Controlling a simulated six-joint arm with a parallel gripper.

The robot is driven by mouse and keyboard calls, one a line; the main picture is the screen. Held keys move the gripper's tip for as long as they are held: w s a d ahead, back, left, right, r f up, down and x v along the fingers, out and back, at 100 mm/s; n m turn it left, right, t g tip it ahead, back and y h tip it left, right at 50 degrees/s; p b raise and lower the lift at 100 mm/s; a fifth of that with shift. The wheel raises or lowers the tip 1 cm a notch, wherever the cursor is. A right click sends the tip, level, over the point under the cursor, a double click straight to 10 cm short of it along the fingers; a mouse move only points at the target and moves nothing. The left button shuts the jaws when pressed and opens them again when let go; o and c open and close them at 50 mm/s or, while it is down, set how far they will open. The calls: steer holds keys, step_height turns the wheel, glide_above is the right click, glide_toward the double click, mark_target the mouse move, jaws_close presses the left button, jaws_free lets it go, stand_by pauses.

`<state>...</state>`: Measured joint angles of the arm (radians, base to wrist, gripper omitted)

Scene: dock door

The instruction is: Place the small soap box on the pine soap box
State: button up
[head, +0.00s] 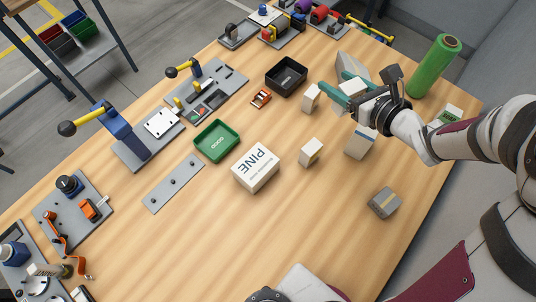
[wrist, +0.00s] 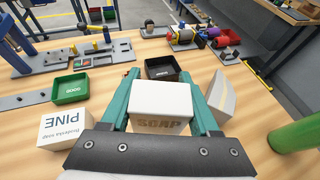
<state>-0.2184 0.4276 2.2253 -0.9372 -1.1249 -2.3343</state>
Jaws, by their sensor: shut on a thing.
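The small soap box (wrist: 160,102) is white with "SOAP" on its near face. It sits between the two teal fingers of my gripper (head: 337,82), which is shut on it. In the head view the fingers and hand partly hide it. The pine soap box (head: 256,167) is a larger white box marked "PINE" on its top, lying on the table at the middle, left of and nearer than my gripper. It also shows at the left of the wrist view (wrist: 66,132). Its top is bare.
A green tray (head: 217,141) and a black bin (head: 286,76) stand beyond the pine box. Small pale boxes (head: 311,152) (head: 310,97) stand nearby. A grey box (head: 384,203) lies front right. A green roll (head: 434,66) stands at the far right. The front table is mostly clear.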

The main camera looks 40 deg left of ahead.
steer(key=s+a+n+g, duration=0.2)
steer(key=s+n+g, duration=0.35)
steer(key=s, duration=0.25)
steer(key=n+g, duration=0.3)
steer(key=g, duration=0.2)
glide_above(242, 160)
steer(key=shift+t, duration=0.25)
steer(key=f, duration=0.7)
steer(key=shift+w+d+f, duration=0.15)
steer(key=shift+d+f, duration=0.15)
steer(key=shift+f, duration=0.05)
steer(key=f, duration=0.4)
steer(key=shift+a, duration=0.3)
steer(key=shift+f, duration=0.2)
steer(key=shift+f, duration=0.2)
steer(key=o, duration=1.4)
steer(key=shift+o, duration=0.2)
steer(key=shift+r, duration=0.1)
